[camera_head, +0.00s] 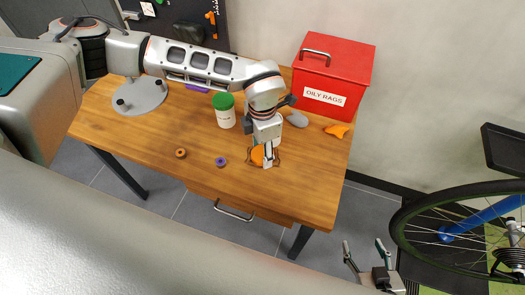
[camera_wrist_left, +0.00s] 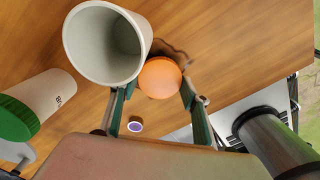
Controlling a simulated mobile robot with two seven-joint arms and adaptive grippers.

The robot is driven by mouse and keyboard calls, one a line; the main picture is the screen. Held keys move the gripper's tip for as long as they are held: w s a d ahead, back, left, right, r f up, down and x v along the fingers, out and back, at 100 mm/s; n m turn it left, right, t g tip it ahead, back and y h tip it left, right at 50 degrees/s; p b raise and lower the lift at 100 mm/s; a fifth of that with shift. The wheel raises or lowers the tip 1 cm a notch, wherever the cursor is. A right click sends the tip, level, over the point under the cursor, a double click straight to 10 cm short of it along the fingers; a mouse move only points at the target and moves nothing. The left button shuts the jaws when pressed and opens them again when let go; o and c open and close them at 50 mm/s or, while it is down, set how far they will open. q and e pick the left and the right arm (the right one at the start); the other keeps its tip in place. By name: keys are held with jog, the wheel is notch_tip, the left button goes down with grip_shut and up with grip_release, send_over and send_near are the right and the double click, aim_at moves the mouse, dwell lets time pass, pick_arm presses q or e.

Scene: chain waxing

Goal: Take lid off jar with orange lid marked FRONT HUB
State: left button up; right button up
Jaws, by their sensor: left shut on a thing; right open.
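The orange lid (camera_head: 257,156) is at my left gripper (camera_head: 267,160), near the front middle of the wooden table. My right gripper (camera_head: 368,262) is open and empty, low beyond the table's right front corner.
A white jar with a green lid (camera_head: 225,111) stands left of my left gripper. A red OILY RAGS box (camera_head: 333,72) stands at the back right. A grey thing (camera_head: 297,119), an orange cloth-like piece (camera_head: 337,130) and two small rings (camera_head: 181,153) also lie on the table (camera_head: 290,195). Its front is mostly clear.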

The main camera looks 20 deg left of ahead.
aim_at(262, 154)
pick_arm(q)
jog(key=shift+f, duration=0.45)
jog(key=shift+f, duration=0.1)
jog(key=o, duration=1.2)
jog(key=shift+o, duration=0.2)
notch_tip(262, 154, up, 12)
jog(key=shift+r+p, duration=0.2)
jog(key=shift+p, duration=0.25)
